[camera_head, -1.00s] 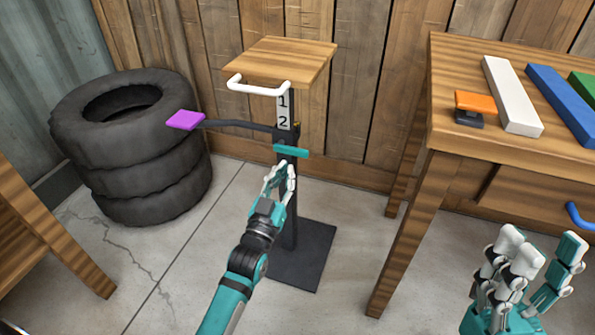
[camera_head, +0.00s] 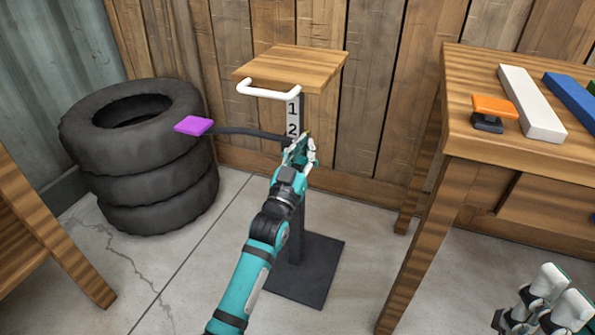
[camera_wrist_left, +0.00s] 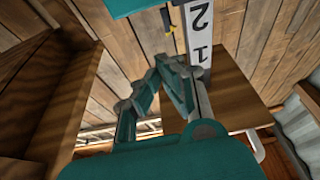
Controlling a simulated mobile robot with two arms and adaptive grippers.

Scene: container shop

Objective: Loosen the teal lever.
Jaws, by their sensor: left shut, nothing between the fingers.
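The teal lever (camera_wrist_left: 128,6) shows as a teal block at the top edge of the left wrist view. In the head view it is mostly hidden behind my left gripper at the black post (camera_head: 296,220), just below the number plate (camera_head: 293,117). My left gripper (camera_head: 301,148) is shut and empty, close to the lever; I cannot tell if they touch. Its fingers also show in the left wrist view (camera_wrist_left: 168,70), just below the teal block. My right gripper (camera_head: 545,298) is cut off at the lower right corner, away from the post.
A wooden top (camera_head: 292,66) with a white handle (camera_head: 268,91) sits on the post. A purple pad (camera_head: 193,125) on a black arm reaches left towards stacked tyres (camera_head: 140,165). A wooden table (camera_head: 462,130) with an orange-topped item (camera_head: 494,108) stands right.

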